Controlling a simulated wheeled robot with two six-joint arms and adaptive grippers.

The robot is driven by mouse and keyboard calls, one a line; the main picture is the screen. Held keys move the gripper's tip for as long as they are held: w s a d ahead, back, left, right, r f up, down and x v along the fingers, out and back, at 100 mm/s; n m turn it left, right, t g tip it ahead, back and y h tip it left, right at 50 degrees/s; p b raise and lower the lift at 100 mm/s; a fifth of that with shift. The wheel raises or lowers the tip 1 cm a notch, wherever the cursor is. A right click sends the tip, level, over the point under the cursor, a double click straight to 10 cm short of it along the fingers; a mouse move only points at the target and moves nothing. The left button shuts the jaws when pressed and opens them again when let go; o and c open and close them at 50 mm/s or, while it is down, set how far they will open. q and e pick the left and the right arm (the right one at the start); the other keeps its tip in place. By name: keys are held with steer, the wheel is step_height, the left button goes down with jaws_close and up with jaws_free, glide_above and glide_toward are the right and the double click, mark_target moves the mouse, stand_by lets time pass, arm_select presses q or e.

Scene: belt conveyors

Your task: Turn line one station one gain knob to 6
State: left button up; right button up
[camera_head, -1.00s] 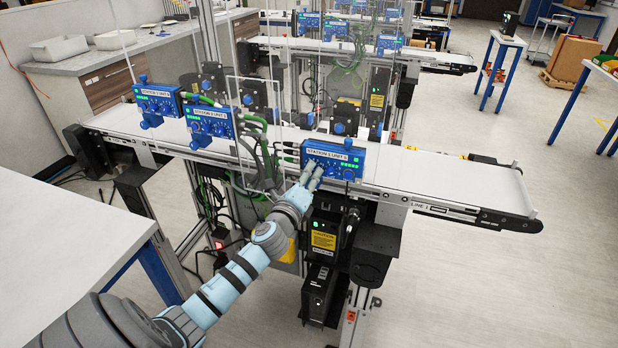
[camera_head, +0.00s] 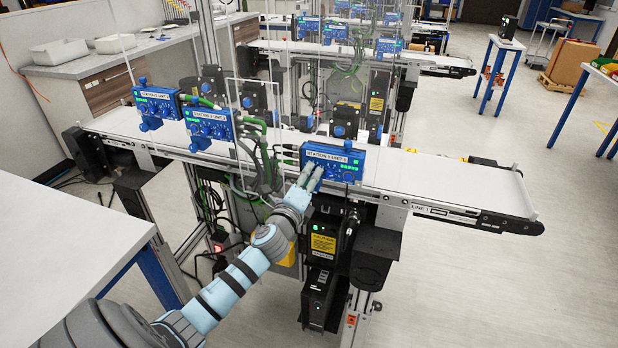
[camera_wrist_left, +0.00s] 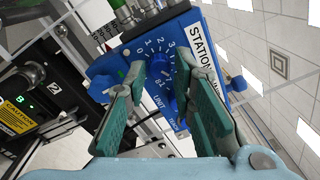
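The blue station one unit (camera_head: 346,163) sits at the near edge of the line one belt. Its label reads "STATION 1", and green lights show on its face. In the left wrist view its face (camera_wrist_left: 196,22) is tilted, with dial numbers 0 to 3 visible. The blue knob (camera_wrist_left: 160,80) lies between the fingertips, partly hidden; its pointer and setting cannot be read. My left gripper (camera_head: 312,172) is at the left part of the unit. In the wrist view its green-padded fingers (camera_wrist_left: 160,70) stand apart on either side of the knob; firm contact cannot be made out. My right gripper is not in view.
Two similar blue units (camera_head: 208,123) (camera_head: 157,102) stand left along the white belt (camera_head: 440,188). Cables and clear panels rise beside the station. A black box with a yellow caution label (camera_head: 323,243) hangs below. A white table (camera_head: 60,235) is at the left.

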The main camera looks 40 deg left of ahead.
arm_select(q)
steer(key=shift+o, duration=0.7)
steer(key=shift+s+d+f, duration=0.1)
steer(key=shift+s, duration=0.2)
steer(key=v, duration=1.1)
steer(key=shift+s, duration=0.15)
steer(key=shift+d, duration=0.1)
